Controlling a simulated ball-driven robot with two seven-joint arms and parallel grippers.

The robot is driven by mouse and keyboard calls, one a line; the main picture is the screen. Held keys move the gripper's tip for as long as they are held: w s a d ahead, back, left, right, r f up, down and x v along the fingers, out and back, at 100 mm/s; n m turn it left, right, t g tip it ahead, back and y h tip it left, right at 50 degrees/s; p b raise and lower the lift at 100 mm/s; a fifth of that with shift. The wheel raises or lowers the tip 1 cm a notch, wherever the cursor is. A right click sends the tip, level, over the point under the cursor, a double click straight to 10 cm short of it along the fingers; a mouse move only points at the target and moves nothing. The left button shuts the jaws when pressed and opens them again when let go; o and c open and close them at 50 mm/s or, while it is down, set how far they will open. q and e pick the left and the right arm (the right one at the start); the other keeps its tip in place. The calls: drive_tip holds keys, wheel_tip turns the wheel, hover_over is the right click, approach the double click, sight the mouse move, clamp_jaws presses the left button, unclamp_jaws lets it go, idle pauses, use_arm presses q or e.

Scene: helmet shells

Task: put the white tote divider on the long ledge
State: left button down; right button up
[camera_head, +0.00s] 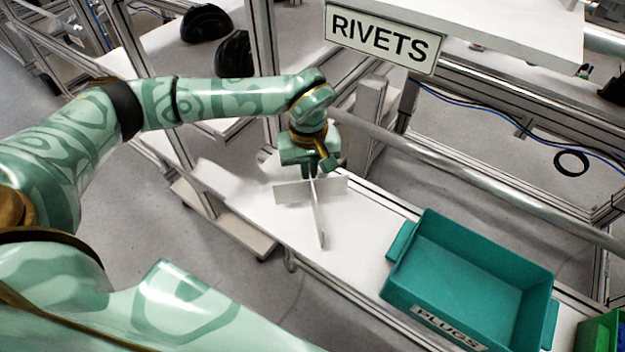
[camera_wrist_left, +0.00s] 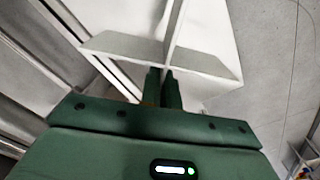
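The white tote divider (camera_head: 318,215), crossed thin panels, is at my left gripper (camera_head: 311,172) in the head view. The gripper points down over it, with its fingertips on the panels near their crossing. In the left wrist view the divider (camera_wrist_left: 120,45) extends beyond the gripper (camera_wrist_left: 163,84), whose fingers are close together with a panel between them. The long white ledge (camera_head: 262,222) lies below the divider. I cannot tell whether the divider touches it. My right gripper is not in view.
A teal tote (camera_head: 470,275) labelled PLUGS stands on the ledge to the right. A metal rail (camera_head: 470,177) runs behind the ledge. A RIVETS sign (camera_head: 380,40) hangs from a shelf above. Dark helmet shells (camera_head: 206,22) lie at the back left. A green bin (camera_head: 598,333) is at lower right.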

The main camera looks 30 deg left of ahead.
sight(309, 184)
use_arm(q)
drive_tip(key=shift+f, duration=1.8)
drive_tip(key=shift+f, duration=0.15)
drive_tip(key=c, duration=1.6)
unclamp_jaws()
drive_tip(key=shift+s, duration=0.1)
drive_tip(key=shift+c, duration=0.2)
wheel_tip(309, 184, up, 12)
drive_tip(key=shift+r, duration=0.15)
